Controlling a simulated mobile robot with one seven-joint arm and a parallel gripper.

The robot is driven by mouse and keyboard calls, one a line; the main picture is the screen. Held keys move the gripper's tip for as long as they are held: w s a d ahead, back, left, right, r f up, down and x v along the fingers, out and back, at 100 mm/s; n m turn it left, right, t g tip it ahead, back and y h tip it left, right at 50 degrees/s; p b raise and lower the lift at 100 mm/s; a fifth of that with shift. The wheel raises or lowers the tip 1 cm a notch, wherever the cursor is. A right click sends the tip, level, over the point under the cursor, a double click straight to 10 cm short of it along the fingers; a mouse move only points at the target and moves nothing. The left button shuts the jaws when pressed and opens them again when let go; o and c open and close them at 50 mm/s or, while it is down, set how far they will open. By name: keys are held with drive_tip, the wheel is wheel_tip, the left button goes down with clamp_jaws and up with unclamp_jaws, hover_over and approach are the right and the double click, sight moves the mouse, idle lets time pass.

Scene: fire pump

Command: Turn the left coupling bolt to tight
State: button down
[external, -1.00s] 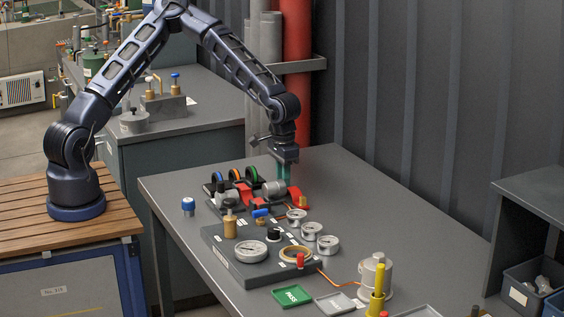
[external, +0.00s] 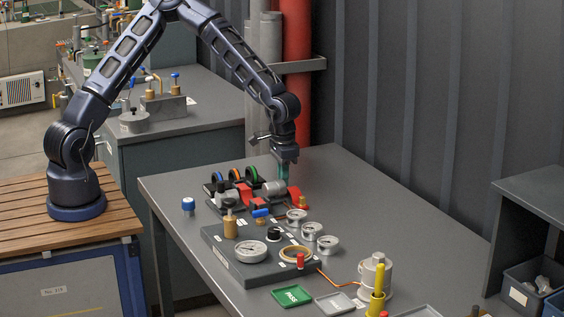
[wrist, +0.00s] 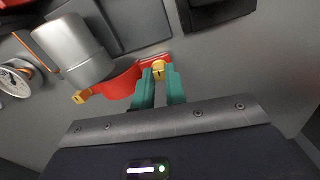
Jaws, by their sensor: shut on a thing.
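The pump unit has a grey cylindrical body (wrist: 72,48) and red parts (wrist: 122,78), with a yellow bolt at either side. My gripper (wrist: 159,76) has teal fingers, one on each side of one yellow bolt (wrist: 158,69), and is shut on its head. The other yellow bolt (wrist: 80,97) stands free at the left in the wrist view. In the external view my gripper (external: 283,174) points down behind the grey body (external: 274,187), where the gripped bolt is hidden. I cannot tell the bolt's tightness from its look.
A gauge panel (external: 222,262) with several gauges stands in front of the pump unit. A green tray (external: 291,296) and a yellow post (external: 377,290) are nearer the front right. The tabletop (external: 350,190) right of my gripper is clear.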

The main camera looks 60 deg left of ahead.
drive_tip(key=shift+m, duration=0.4)
drive_tip(key=m, duration=0.5)
drive_tip(key=shift+m, duration=0.3)
drive_tip(key=m, duration=0.3)
drive_tip(key=shift+m, duration=0.4)
drive_tip(key=m, duration=0.3)
drive_tip(key=shift+m, duration=0.3)
drive_tip(key=m, duration=1.3)
